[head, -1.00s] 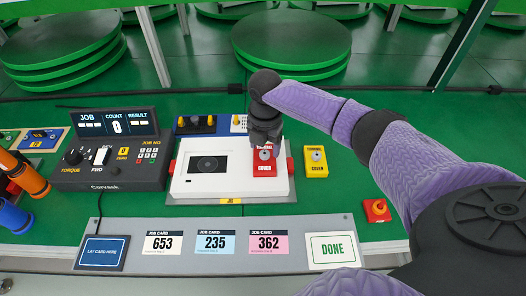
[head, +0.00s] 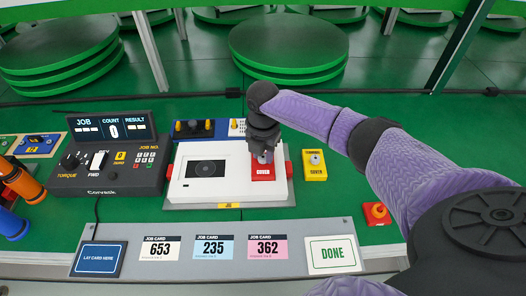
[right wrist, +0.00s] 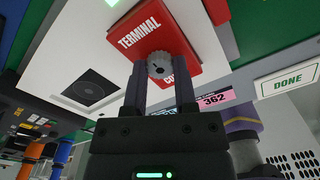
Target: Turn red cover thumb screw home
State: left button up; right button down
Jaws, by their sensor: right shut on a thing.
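The red cover (head: 264,174) lies on the right part of the white unit (head: 205,190). It reads "TERMINAL" in the right wrist view (right wrist: 140,33). Its grey knurled thumb screw (right wrist: 159,66) shows in the right wrist view between the two dark fingers. My right gripper (head: 263,154) points down over the cover and is shut on the thumb screw (head: 265,158). How deep the screw sits cannot be told. My left gripper is not in view.
A yellow cover (head: 314,165) with a screw lies to the right of the unit. A controller box (head: 110,160) stands to the left. Job cards (head: 213,247) and a DONE card (head: 332,255) lie along the front strip. A red button (head: 377,212) is at the right.

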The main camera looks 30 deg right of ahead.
jog(key=shift+r+m+p, duration=0.2)
jog(key=shift+m+p, duration=0.95)
jog(key=shift+m, duration=0.05)
jog(key=m+p, duration=0.1)
jog(key=m, duration=0.1)
jog(key=shift+m+p, duration=0.35)
jog(key=shift+m, duration=0.05)
jog(key=m+p, duration=0.2)
jog(key=m, duration=0.2)
jog(key=shift+f, duration=0.1)
jog(key=shift+m+p, duration=0.3)
jog(key=shift+m, duration=0.9)
jog(key=shift+c, duration=2)
grip_release()
